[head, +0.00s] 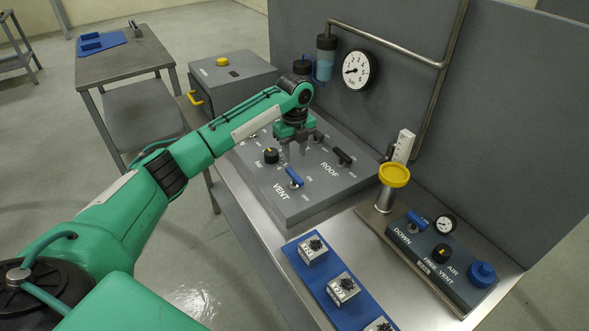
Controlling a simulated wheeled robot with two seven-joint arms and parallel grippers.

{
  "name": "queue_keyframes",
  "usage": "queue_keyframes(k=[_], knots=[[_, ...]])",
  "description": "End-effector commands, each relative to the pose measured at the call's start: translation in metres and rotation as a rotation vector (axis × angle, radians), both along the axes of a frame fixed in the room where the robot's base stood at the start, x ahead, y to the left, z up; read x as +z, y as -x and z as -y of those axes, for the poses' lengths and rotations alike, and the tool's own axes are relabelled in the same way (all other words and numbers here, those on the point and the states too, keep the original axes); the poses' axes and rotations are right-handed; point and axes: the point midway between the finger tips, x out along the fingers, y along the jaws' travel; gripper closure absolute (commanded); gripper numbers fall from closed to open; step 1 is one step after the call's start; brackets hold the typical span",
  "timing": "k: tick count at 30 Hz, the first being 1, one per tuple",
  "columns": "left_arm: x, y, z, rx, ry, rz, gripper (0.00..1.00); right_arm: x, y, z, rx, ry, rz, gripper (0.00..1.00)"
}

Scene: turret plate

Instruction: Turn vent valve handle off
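The vent valve handle (294,177) is a blue lever on the sloped grey panel (313,212), beside the printed word VENT. It is angled across its mount, with small position labels beside it that are too small to read surely. My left gripper (300,151) hangs over the panel, behind the blue handle and apart from it. Its fingers point down with a gap between them and nothing visible in it. The gripper hides part of the panel's back. My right gripper is not in view.
A black ROOF handle (342,156) and a black knob (271,155) flank the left gripper. A round gauge (356,70) is on the back wall. A blue tray (309,280) with small boxes and a second control box (440,262) stand in front and right.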

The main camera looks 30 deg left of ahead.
Motion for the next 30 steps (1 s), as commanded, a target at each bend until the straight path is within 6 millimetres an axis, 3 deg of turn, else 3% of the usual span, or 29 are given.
queue_keyframes(k=[6,12,30], knots=[[0.040,-0.001,0.000,-0.001,0.001,0.003,0.62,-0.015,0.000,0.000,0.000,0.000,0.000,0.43],[0.057,0.000,0.000,0.000,0.001,0.001,0.62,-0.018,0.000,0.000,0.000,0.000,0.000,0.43],[0.059,0.000,0.000,-0.001,0.000,0.000,0.62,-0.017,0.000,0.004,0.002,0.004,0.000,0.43]])
